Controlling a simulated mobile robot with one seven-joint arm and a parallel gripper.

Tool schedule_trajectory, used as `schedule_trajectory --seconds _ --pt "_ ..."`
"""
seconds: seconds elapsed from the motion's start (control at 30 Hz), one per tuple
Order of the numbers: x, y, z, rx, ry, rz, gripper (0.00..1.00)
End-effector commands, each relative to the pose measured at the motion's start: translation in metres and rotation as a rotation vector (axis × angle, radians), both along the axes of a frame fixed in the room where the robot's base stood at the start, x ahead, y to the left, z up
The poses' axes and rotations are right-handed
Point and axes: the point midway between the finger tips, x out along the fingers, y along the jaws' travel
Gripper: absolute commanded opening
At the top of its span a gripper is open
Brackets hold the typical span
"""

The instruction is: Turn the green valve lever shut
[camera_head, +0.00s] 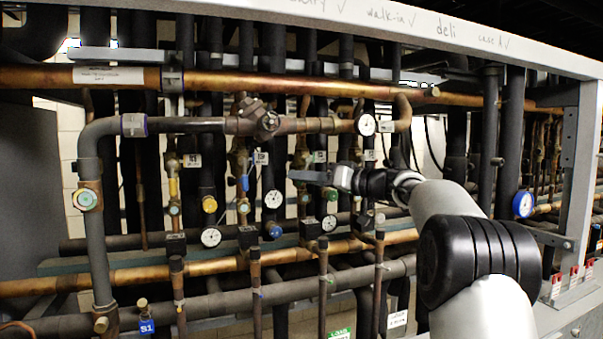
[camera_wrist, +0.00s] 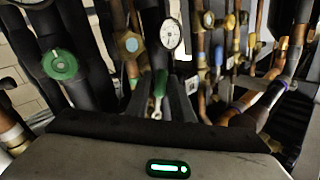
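The green valve lever (camera_wrist: 160,84) shows in the wrist view as a short green handle with a silvery end, hanging below a white dial gauge. My gripper (camera_wrist: 159,101) has its two dark fingers apart, one on each side of the lever in that picture. I cannot tell how deep the lever lies between them, and no contact shows. In the head view my gripper (camera_head: 297,176) reaches left in front of the pipes, fingers pointing left. I cannot make out the green lever for certain there.
A round green cap (camera_wrist: 60,65) sits on a dark pipe at left in the wrist view. In the head view, a blue lever (camera_head: 245,183), a white gauge (camera_head: 273,199) and several upright pipes crowd around my gripper. A copper pipe (camera_head: 290,86) crosses above.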

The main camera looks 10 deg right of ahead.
Motion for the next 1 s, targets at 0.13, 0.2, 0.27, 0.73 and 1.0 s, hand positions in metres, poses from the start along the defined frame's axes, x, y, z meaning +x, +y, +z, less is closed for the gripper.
schedule_trajectory --seconds 0.13,0.2,0.27,0.73,1.0 --pt "0.0037 0.0044 -0.0003 0.000 0.000 0.001 0.21" --pt "0.0039 0.0045 -0.0007 0.000 0.000 0.001 0.21" --pt "0.0038 0.0044 -0.0007 0.000 0.000 0.001 0.21" --pt "0.0034 0.0042 -0.0007 0.002 0.001 0.001 0.00" --pt "0.0027 0.0065 -0.0045 0.064 0.012 0.000 0.00"
